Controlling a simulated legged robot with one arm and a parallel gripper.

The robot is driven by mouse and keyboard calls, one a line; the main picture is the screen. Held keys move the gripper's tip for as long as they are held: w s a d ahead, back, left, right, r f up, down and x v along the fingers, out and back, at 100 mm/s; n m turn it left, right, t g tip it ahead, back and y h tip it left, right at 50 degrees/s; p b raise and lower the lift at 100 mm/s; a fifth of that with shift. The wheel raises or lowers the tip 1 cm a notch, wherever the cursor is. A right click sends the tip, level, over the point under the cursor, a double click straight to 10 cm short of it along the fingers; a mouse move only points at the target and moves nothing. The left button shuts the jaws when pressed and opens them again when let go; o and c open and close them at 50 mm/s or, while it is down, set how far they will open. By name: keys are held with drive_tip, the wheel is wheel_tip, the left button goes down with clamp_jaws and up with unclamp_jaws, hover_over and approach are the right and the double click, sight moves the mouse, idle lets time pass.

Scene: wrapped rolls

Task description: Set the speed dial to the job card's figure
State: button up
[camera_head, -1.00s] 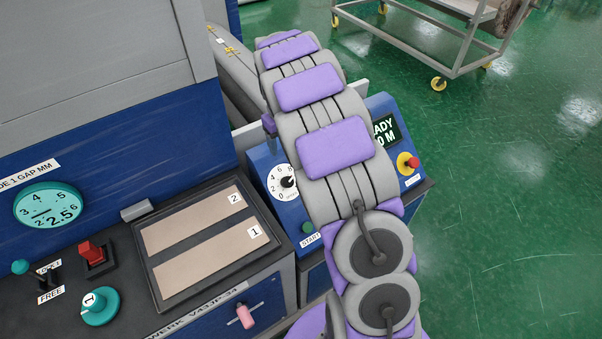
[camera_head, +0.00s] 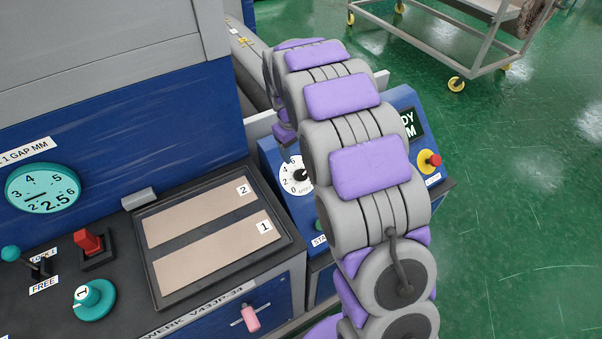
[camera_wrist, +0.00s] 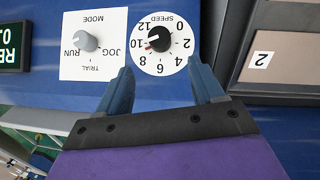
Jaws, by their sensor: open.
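The speed dial (camera_wrist: 159,42) has a round white face and a black knob. In the wrist view its face is upside down, and the red mark on the knob lies to the left, close to the 10. In the head view the dial (camera_head: 293,178) is partly hidden by my arm. My gripper (camera_wrist: 160,65) is open, its two blue fingers apart below the dial in the wrist view, with nothing between them. I cannot tell whether the fingers touch the panel. I see no job card that I can make out.
A mode knob (camera_wrist: 86,41) on a white plate sits beside the dial. The dark display (camera_head: 411,123) and a red button on yellow (camera_head: 431,160) are on the same blue console. A wheeled cart (camera_head: 455,45) stands on the green floor, which is otherwise clear.

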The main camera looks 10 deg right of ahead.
sight(300, 171)
drive_tip(key=f, duration=0.3)
drive_tip(key=f+b, duration=0.1)
drive_tip(key=f, duration=0.3)
drive_tip(key=d+f+b, duration=0.1)
drive_tip(key=f, duration=0.3)
drive_tip(key=shift+w+d+f, duration=0.1)
drive_tip(key=shift+w, duration=0.2)
drive_tip(key=c, duration=1.1)
drive_tip(key=shift+o, duration=0.2)
